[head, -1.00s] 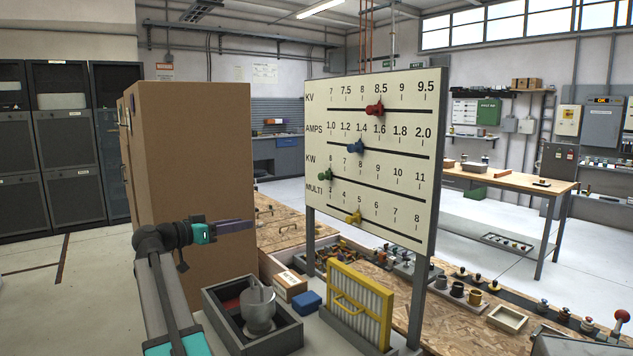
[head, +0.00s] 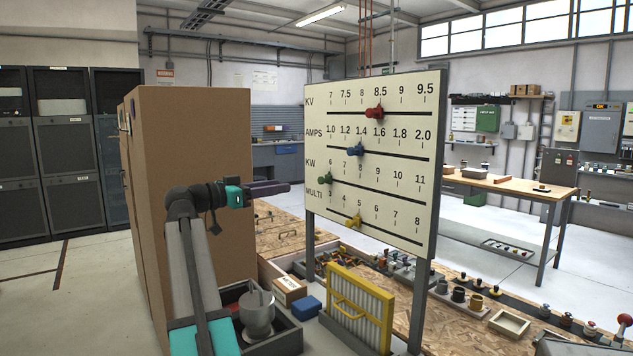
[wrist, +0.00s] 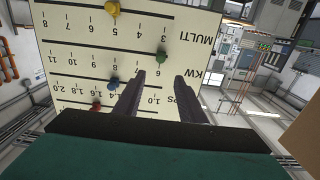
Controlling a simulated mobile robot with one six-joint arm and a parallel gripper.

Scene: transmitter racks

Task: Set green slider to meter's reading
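The slider board (head: 400,168) is a cream panel with slots for KV, AMPS, KW and MULTI. The green slider (head: 325,178) sits at the left end of the KW slot, near the 6. It also shows in the wrist view (wrist: 160,58), where the board is upside down. My gripper (head: 288,187) points at the board from the left, level with the green slider and apart from it. In the wrist view my gripper (wrist: 158,76) has its two dark fingers apart, with nothing between them. I cannot make out a meter with a readable value.
The red slider (head: 374,112), blue slider (head: 356,149) and yellow slider (head: 353,221) sit on the other slots. A tall brown cabinet (head: 200,130) stands behind my arm. Below are a yellow-framed filter (head: 345,310), a blue box (head: 306,308) and a grey tray (head: 290,340) holding a cup.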

